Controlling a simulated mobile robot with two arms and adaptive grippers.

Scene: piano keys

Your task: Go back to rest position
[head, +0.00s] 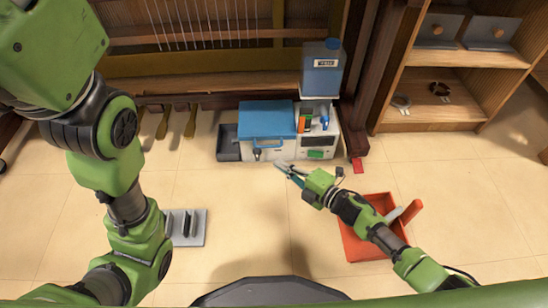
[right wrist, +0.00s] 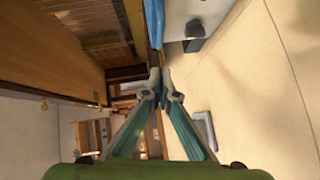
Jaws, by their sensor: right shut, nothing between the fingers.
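My right gripper (head: 284,168) is shut and empty. In the head view its tips point left, over the floor just in front of the white box unit with the blue lid (head: 267,119). I cannot tell whether the tips touch the unit. In the right wrist view the two fingertips (right wrist: 161,80) meet, with nothing between them. My left arm fills the left side of the head view, bent downward. Its gripper does not show.
A red tray (head: 350,246) lies beneath my right forearm. A grey plate (head: 190,240) with dark parts lies beside my left arm. The piano frame (head: 210,65), a blue canister (head: 322,68) and wooden shelves (head: 440,125) stand behind. The middle floor is clear.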

